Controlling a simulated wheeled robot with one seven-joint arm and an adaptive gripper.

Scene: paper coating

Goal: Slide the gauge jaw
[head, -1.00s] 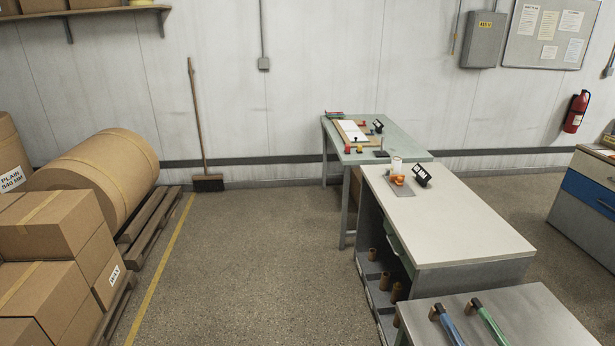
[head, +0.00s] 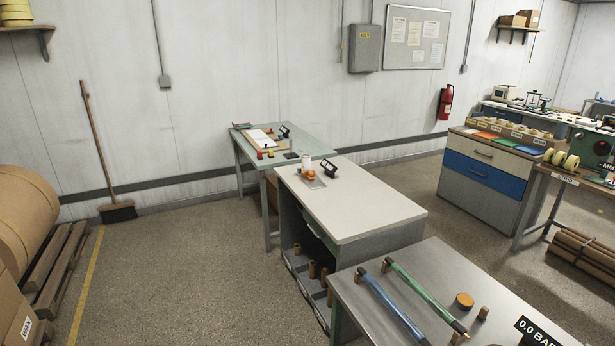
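I cannot make out a gauge jaw for certain at this distance. A small black display stand (head: 328,167) stands on the white-topped table (head: 365,205), beside a white cylinder and orange items (head: 308,172) on a grey plate. Another small black display (head: 285,131) stands on the green table (head: 315,137) behind. A green machine (head: 590,148) with a dark sign reading "MM" is partly cut off at the right edge. My gripper is not in the head view.
A grey table (head: 360,300) in front holds blue and green rods (head: 420,292) and a "0.0 BAR" sign (head: 540,331). A blue-and-white drawer cabinet (head: 485,172) stands right. Open floor (head: 200,260) lies left, with a pallet (head: 55,265) and broom (head: 117,212) beyond.

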